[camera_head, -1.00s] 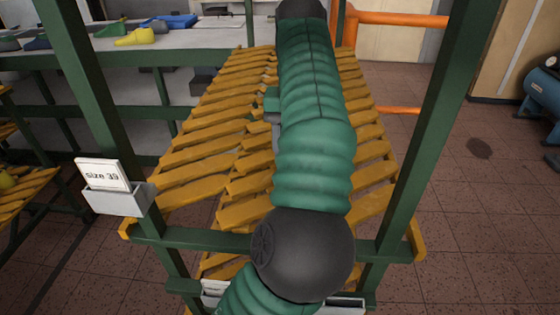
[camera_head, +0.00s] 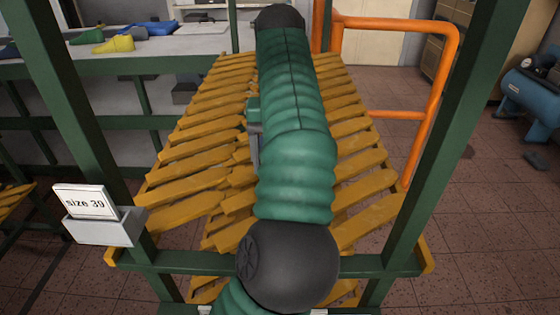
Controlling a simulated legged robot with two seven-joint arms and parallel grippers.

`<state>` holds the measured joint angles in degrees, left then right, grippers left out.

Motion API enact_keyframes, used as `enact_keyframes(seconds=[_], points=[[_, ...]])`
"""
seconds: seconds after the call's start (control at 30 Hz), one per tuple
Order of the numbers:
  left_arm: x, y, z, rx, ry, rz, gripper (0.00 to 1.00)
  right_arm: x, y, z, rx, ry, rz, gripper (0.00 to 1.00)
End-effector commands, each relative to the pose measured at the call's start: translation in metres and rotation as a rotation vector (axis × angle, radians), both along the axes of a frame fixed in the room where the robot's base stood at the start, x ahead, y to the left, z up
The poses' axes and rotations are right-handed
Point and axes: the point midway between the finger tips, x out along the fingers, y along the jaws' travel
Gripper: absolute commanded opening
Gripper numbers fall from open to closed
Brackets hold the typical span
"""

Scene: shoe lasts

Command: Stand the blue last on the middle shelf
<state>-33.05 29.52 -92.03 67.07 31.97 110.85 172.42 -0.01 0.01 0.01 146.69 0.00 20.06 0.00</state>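The shelf rack has green posts and yellow slatted shelves; its upper slatted shelf (camera_head: 190,160) lies under my arm, and more slats show below it. I cannot tell which level is the middle shelf. One of my green-sleeved arms reaches from the bottom centre across the slats and hides their middle. Neither gripper can be made out. I cannot tell whether any of these is the task's blue last.
A white "size 39" card (camera_head: 86,202) stands in a grey holder (camera_head: 104,228) on the left post. An orange rail (camera_head: 400,24) stands behind the rack at the right. A blue tank (camera_head: 535,95) is at the far right. The tiled floor between is clear.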

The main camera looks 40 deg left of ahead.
Motion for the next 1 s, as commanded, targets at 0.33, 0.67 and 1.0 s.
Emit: enact_keyframes(seconds=[0.33,0.67,1.0], points=[[0.0,0.0,0.069,0.001,-0.001,0.0,0.71,0.0,0.0,0.053,0.0,-0.001,0.0,1.0],[0.0,0.0,0.068,0.001,-0.001,0.0,0.71,0.0,0.0,0.053,0.0,0.0,0.0,1.0],[0.0,0.0,0.069,0.001,-0.001,0.0,0.71,0.0,0.0,0.053,0.0,0.0,0.0,1.0]])
